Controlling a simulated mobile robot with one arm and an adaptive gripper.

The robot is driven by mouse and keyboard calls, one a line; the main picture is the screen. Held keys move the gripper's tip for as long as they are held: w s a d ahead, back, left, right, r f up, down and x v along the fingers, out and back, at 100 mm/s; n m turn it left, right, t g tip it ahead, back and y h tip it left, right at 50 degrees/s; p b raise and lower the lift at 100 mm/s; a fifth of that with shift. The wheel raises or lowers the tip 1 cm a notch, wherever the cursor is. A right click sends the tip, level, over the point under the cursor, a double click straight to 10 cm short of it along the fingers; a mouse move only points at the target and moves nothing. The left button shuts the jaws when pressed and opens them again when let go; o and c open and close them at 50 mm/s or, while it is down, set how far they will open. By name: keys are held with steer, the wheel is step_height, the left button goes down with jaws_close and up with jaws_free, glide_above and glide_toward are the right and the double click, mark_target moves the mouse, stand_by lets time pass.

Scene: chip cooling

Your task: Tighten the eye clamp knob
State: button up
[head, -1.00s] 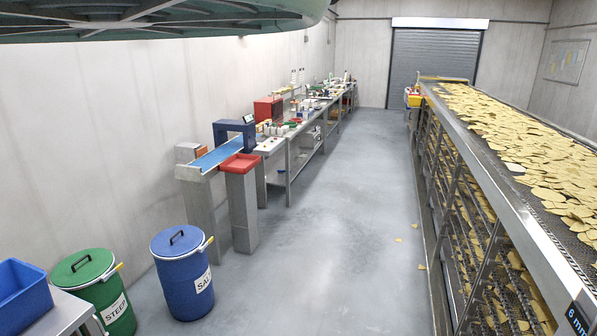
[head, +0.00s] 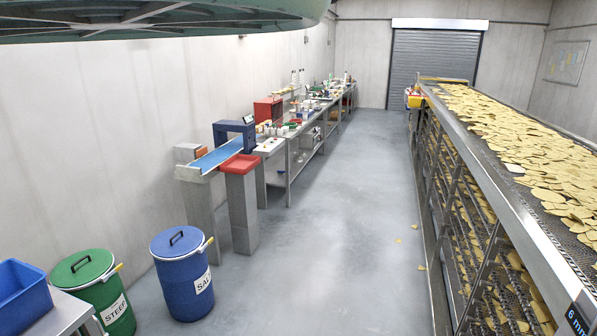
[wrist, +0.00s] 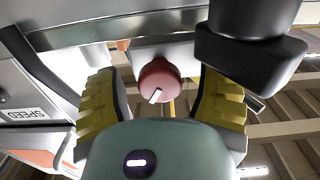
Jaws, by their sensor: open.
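In the wrist view a round red knob (wrist: 158,80) with a white pointer mark shows between the two yellow pads of my gripper (wrist: 160,94). I take it for the eye clamp knob, but no label on it confirms this. The gripper is open, with a visible gap between each pad and the knob. The knob's depth relative to the fingertips is hard to judge. My gripper and this knob do not show in the head view.
In the wrist view a dark cylindrical part (wrist: 250,45) is close to the right finger, and a panel labelled SPEED (wrist: 25,114) is at left.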

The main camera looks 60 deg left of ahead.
stand_by(0.3)
steer(key=m+b, duration=0.1)
steer(key=m, duration=0.3)
steer(key=shift+f, duration=0.1)
steer(key=m, duration=0.3)
steer(key=m+p, duration=0.2)
steer(key=p, duration=0.1)
steer(key=shift+r, duration=0.35)
steer(key=m+p, duration=0.2)
steer(key=p, duration=0.3)
steer(key=shift+s, duration=0.1)
